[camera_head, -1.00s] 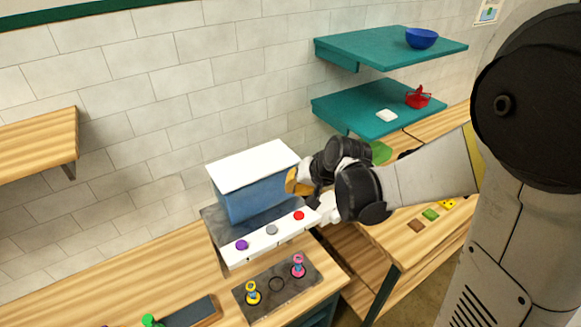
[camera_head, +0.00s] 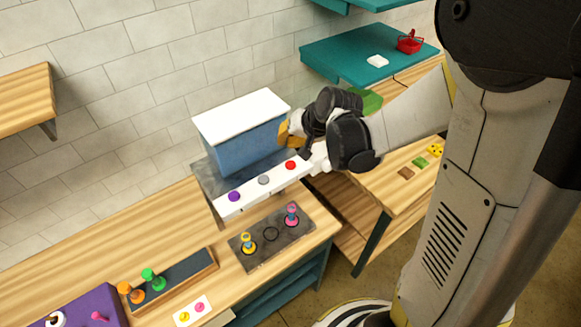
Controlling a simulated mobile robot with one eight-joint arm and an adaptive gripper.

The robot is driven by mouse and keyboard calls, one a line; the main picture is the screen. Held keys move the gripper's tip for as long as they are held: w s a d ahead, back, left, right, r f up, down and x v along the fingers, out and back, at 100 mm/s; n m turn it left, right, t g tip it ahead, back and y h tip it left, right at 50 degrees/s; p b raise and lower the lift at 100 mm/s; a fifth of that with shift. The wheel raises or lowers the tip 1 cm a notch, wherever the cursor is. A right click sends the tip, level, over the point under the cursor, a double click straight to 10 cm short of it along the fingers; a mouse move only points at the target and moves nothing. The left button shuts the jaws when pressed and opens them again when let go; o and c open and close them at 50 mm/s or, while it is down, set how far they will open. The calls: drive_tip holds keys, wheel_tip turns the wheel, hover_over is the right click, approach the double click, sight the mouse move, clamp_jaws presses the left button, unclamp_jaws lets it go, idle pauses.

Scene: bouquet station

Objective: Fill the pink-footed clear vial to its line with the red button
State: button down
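The pink-footed vial (camera_head: 291,215) stands upright at the right end of a dark holder plate (camera_head: 262,256) on the wooden counter. Its fill line and any liquid in it are too small to make out. The red button (camera_head: 290,165) is the rightmost of three on the white front bar of the dispenser (camera_head: 240,140). The purple button (camera_head: 234,196) and the grey button (camera_head: 264,180) are to its left. My gripper (camera_head: 312,158) is close to the right of the red button, beside the bar's right end. Its fingers are partly hidden, so their opening and any contact are unclear.
A yellow-footed vial (camera_head: 247,244) stands at the holder's left, with an empty ring (camera_head: 271,234) between the vials. A dark tray (camera_head: 172,281) with green and orange pieces and a purple board (camera_head: 82,307) lie left. Teal shelf (camera_head: 340,62) is behind my arm.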

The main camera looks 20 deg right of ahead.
sight(287, 162)
drive_tip(key=shift+f+b, duration=2.05)
drive_tip(key=shift+f, duration=0.75)
drive_tip(key=shift+f+b, duration=0.4)
drive_tip(key=shift+b, duration=0.15)
drive_tip(key=shift+f+b, duration=0.6)
drive_tip(key=shift+r, duration=0.15)
drive_tip(key=shift+r+p, duration=0.7)
drive_tip(key=shift+r, duration=0.2)
drive_tip(key=shift+r+p, duration=1.75)
drive_tip(key=shift+r, duration=0.8)
